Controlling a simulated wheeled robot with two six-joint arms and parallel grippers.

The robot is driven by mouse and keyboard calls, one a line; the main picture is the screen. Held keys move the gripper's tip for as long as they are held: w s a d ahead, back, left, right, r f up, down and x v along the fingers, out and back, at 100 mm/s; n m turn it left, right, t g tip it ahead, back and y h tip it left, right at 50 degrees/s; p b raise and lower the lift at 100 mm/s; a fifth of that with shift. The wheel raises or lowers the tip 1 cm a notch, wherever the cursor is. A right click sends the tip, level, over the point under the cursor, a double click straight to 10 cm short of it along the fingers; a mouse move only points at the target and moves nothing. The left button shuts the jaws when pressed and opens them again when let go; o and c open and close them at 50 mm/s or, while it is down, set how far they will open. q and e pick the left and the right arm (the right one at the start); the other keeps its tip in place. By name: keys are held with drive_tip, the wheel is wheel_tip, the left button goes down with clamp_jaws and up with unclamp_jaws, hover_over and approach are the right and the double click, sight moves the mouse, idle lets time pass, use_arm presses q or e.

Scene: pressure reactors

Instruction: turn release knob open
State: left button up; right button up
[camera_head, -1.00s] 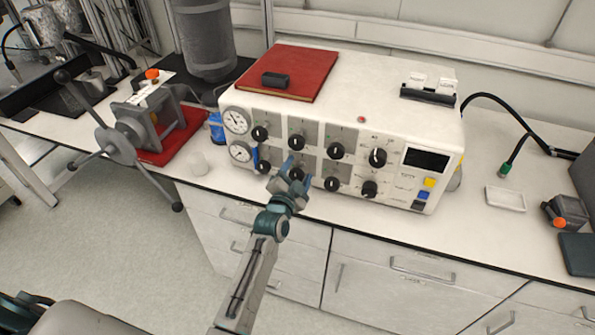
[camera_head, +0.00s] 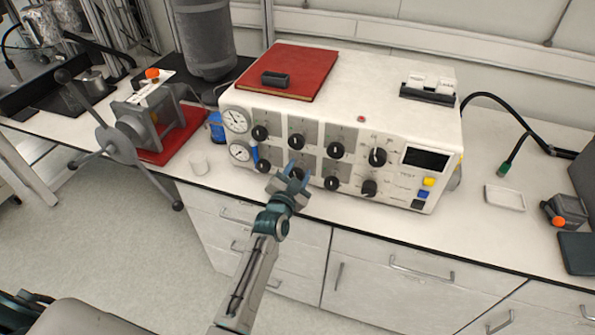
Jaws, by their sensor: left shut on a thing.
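The white control unit (camera_head: 385,112) stands on the bench with two rows of black knobs on its front. My left gripper (camera_head: 294,174) is at the lower row, shut on the second knob from the left (camera_head: 298,172). The fingers hide part of that knob. Its neighbours, the first lower knob (camera_head: 263,166) and the third lower knob (camera_head: 332,183), stand free of the gripper. The labels are too small to read, so I cannot tell by text which one is the release knob. My right gripper is not in view.
Two dials (camera_head: 237,120) sit at the unit's left end. A red book (camera_head: 300,68) lies on top. A white tray (camera_head: 505,198) lies to the right.

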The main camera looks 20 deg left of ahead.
use_arm(q)
drive_tip(key=n+p, duration=0.1)
drive_tip(key=n, duration=0.4)
drive_tip(key=shift+n, duration=0.3)
drive_tip(key=n+p, duration=0.1)
drive_tip(key=n, duration=0.4)
drive_tip(key=shift+d, duration=0.1)
drive_tip(key=n+p, duration=0.1)
drive_tip(key=n, duration=0.4)
drive_tip(key=shift+n, duration=0.4)
drive_tip(key=n, duration=0.4)
drive_tip(key=shift+n, duration=0.3)
drive_tip(key=o, duration=1)
drive_tip(key=shift+c, duration=0.2)
